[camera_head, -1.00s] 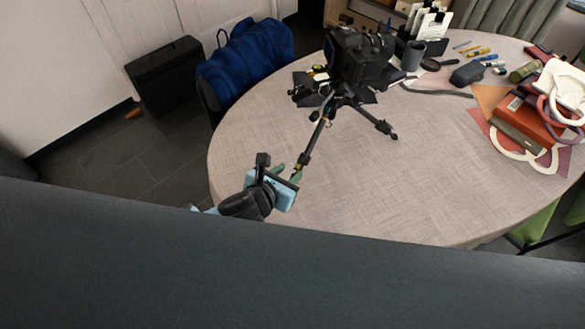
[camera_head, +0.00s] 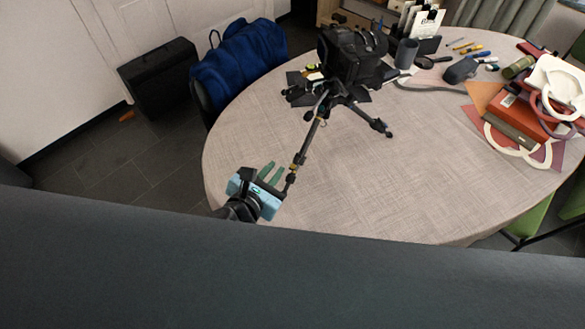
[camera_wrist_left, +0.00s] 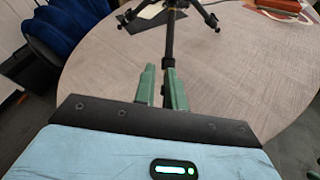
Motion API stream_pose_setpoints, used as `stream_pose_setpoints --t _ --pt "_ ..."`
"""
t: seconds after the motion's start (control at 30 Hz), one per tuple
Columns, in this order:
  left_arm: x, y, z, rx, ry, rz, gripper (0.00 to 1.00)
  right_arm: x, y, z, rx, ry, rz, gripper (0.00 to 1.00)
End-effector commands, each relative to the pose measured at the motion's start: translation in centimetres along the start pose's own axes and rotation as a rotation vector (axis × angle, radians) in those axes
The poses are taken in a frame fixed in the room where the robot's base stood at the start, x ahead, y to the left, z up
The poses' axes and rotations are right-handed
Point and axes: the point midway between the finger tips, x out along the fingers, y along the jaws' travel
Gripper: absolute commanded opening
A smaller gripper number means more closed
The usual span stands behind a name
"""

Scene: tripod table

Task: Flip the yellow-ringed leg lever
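A black tripod (camera_head: 310,132) with a camera (camera_head: 352,56) on top stands on the round table. One leg reaches toward the near left edge, with a small yellow ring (camera_head: 292,168) near its lower end. The lever is too small to make out. My left gripper (camera_head: 271,172) has two green fingers slightly apart with nothing between them. In the head view they are just left of the leg's lower end. In the left wrist view, the leg (camera_wrist_left: 170,38) runs down behind the fingers (camera_wrist_left: 160,72); contact cannot be told. My right gripper is not in view.
The round table (camera_head: 385,195) is clear in front and right of the tripod. A blue jacket (camera_head: 240,60) hangs on a chair at the left. A dark cup (camera_head: 407,53), a red box (camera_head: 515,115) and small items lie at the back and right.

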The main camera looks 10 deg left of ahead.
Motion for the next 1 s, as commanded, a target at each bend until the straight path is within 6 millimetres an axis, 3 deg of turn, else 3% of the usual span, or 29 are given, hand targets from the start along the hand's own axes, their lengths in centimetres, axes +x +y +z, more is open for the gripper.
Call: stream_pose_setpoints --t 0.3,0.53,0.77,1.0 --pt "-2.8 1.2 1.9 0.582 -0.254 0.190 0.12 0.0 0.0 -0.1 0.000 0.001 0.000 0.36" --pt "-5.2 0.0 0.2 1.106 -0.302 0.253 0.12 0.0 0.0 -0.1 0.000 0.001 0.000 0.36" --pt "-7.3 -2.2 -4.9 1.673 -0.248 0.184 0.12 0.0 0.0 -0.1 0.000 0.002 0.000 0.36" --pt "-10.4 -3.4 -13.8 2.255 -0.120 -0.086 0.12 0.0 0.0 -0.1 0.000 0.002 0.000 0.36"
